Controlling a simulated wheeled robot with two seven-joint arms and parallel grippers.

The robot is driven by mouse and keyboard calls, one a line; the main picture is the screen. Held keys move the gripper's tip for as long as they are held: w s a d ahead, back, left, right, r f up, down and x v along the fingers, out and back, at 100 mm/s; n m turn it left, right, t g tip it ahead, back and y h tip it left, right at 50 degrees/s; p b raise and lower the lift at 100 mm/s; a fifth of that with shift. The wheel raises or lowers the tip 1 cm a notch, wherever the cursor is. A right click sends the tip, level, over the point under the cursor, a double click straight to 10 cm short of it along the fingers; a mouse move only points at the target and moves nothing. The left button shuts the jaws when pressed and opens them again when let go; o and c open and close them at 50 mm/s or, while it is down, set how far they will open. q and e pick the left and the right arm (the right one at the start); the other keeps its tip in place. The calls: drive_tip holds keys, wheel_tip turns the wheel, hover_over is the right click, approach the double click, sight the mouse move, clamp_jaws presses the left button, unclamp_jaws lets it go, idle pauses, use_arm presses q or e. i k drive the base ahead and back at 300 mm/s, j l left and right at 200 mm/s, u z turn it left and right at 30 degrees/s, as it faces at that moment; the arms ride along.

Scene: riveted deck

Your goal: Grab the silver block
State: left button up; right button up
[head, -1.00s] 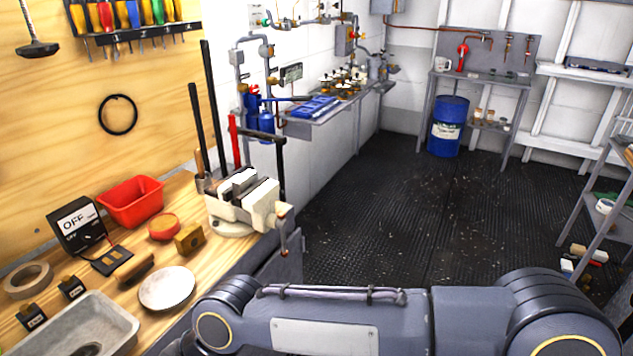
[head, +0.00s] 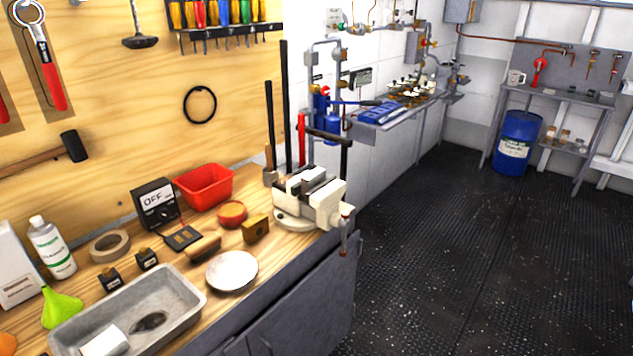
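I cannot pick out a silver block for certain. The cream vise (head: 322,204) stands at the right end of the wooden bench. Pale, light-grey blocky pieces (head: 313,180) sit at its jaws; I cannot tell whether one is a separate block. A yellow-brown block (head: 256,229) lies on the bench left of the vise. A grey metal tray (head: 185,292) at the bottom left holds a white object (head: 105,341) and a dark oval patch. Neither of my grippers is in the head view now.
The dark floor right of the bench is clear. A blue drum (head: 517,143) stands farther back.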

sight(311, 179)
drive_tip(key=i+u, duration=0.1)
drive_tip(key=u, duration=0.25)
drive_tip(key=l+u, duration=0.15)
drive_tip(key=u, duration=0.2)
drive_tip(key=i+l+u, duration=0.15)
drive_tip(key=u, duration=0.2)
drive_tip(key=i+l+u, duration=0.1)
drive_tip(key=l, duration=0.3)
drive_tip(key=i+l+u, duration=0.1)
drive_tip(key=l, duration=0.25)
drive_tip(key=i+l+u, duration=0.1)
drive_tip(key=l, duration=0.3)
drive_tip(key=i+l+u, duration=0.15)
drive_tip(key=l, duration=0.3)
drive_tip(key=i+l+u, duration=0.1)
drive_tip(key=l, duration=0.3)
